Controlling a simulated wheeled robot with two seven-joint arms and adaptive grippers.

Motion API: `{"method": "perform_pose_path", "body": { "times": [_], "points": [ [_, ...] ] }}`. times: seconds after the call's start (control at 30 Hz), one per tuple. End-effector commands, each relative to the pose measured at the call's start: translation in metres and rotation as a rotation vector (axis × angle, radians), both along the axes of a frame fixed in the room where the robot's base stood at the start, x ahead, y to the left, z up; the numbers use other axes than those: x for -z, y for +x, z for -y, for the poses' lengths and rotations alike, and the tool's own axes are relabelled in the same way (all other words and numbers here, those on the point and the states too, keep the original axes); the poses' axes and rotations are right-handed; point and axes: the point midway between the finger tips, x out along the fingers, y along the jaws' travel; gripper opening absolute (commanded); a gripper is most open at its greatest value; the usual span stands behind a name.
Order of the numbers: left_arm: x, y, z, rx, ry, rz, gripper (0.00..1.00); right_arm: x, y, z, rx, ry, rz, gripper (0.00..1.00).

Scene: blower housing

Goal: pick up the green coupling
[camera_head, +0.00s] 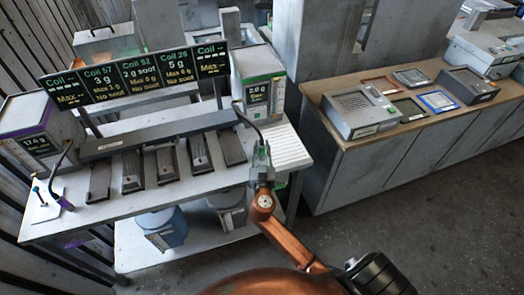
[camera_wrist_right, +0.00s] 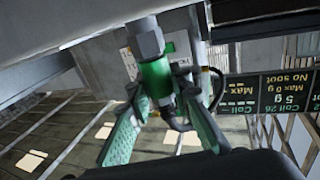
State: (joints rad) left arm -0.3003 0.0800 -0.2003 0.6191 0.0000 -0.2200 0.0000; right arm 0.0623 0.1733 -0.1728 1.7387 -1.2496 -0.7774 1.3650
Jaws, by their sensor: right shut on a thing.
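The green coupling (camera_wrist_right: 156,78) shows in the right wrist view as a green cylinder with a grey metal hex end above it. My right gripper (camera_wrist_right: 163,108) is closed around its lower part, with a green-padded finger on each side. In the head view my right gripper (camera_head: 262,150) is at the right front of the white bench, and the coupling is mostly hidden by the fingers. A black hose (camera_head: 246,118) runs from the green-trimmed box (camera_head: 262,92) towards the gripper. My left gripper is not in view.
The white bench (camera_head: 80,222) carries several dark trays and a purple-trimmed box (camera_head: 38,130) at left. A purple-ended hose (camera_head: 66,203) stands beside it. A sign row (camera_head: 135,72) hangs behind. A wooden-topped counter (camera_head: 345,140) is at right, with open floor between.

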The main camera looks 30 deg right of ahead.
Motion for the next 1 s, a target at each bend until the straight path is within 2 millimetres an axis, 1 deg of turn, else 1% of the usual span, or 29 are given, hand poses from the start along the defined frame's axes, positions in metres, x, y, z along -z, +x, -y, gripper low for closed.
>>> {"method": "perform_pose_path", "body": {
  "times": [0.2,0.3,0.37,0.6,0.7,0.83,1.0],
  "points": [
    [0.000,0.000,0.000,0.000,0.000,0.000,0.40,-0.001,0.000,0.000,0.000,-0.001,0.001,0.00],
    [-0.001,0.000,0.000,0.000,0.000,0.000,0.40,-0.006,0.000,0.000,0.000,0.002,0.003,0.00],
    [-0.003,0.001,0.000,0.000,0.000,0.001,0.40,-0.014,0.000,0.000,0.000,0.002,0.005,0.00],
    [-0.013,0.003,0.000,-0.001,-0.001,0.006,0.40,-0.062,0.000,0.000,0.001,0.004,0.007,0.00],
    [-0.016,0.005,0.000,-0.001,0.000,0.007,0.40,-0.079,0.000,0.000,0.000,0.003,0.007,0.00],
    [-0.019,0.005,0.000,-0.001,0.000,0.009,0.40,-0.095,0.000,0.000,0.000,0.001,0.004,0.00],
    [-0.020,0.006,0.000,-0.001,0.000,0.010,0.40,-0.101,0.000,0.000,0.000,0.000,0.001,0.00]
  ]
}}
